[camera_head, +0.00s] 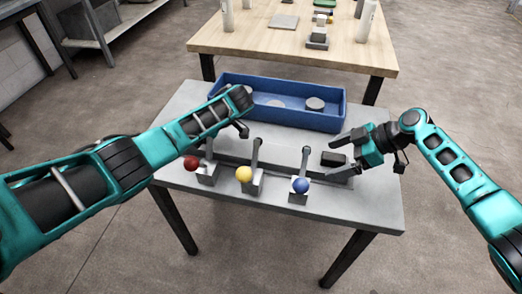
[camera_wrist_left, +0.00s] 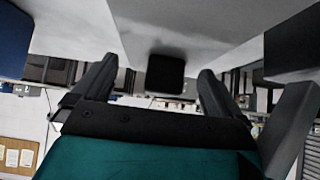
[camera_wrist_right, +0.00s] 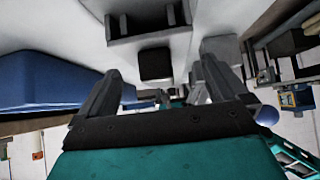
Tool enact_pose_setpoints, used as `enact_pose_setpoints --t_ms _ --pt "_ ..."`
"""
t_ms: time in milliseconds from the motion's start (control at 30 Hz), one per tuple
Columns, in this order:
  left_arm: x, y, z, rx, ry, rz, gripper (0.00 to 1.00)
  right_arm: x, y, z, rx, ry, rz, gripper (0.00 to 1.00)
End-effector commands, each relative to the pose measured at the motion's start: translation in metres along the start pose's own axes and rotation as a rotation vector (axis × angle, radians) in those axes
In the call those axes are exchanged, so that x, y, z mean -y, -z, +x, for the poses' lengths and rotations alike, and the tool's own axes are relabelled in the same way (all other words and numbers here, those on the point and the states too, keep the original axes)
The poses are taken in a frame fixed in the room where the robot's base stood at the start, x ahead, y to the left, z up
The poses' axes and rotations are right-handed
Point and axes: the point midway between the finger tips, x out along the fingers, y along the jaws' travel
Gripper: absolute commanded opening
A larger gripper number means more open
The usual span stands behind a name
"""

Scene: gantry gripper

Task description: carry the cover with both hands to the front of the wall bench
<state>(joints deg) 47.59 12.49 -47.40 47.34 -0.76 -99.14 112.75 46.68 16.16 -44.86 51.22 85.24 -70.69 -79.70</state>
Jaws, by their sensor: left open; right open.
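The cover (camera_head: 270,152) looks like a long, low grey piece lying on the grey table behind the ball-topped levers. Its right black end block (camera_head: 333,158) sits between the spread fingers of my right gripper (camera_head: 338,158), which is open. The right wrist view shows this block (camera_wrist_right: 155,64) ahead of the fingers with gaps at both sides. In the left wrist view another black end block (camera_wrist_left: 165,74) lies ahead of my open left gripper (camera_wrist_left: 155,85). In the head view my left forearm hides the left gripper and the cover's left end.
Levers with red (camera_head: 191,163), yellow (camera_head: 244,174) and blue (camera_head: 301,185) balls stand along the grey table's (camera_head: 365,205) front. A blue bin (camera_head: 300,118) with grey discs stands behind. A wooden table (camera_head: 290,45) stands beyond; a grey bench (camera_head: 120,22) is at upper left, with open floor between.

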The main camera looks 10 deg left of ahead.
Motion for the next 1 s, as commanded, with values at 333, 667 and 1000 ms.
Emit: enact_pose_setpoints --t_ms 333,667,1000 --pt "0.0 0.0 0.02 0.0 0.0 -0.001 1.0 0.0 0.0 0.02 0.0 -0.001 0.0 1.0" --pt "0.0 0.0 0.02 0.0 0.0 -0.001 0.89 0.0 0.0 0.02 0.0 -0.001 0.0 0.89" --pt "0.0 0.0 0.02 0.0 -0.001 0.0 0.56 0.0 0.0 0.02 0.0 0.0 0.0 0.56"
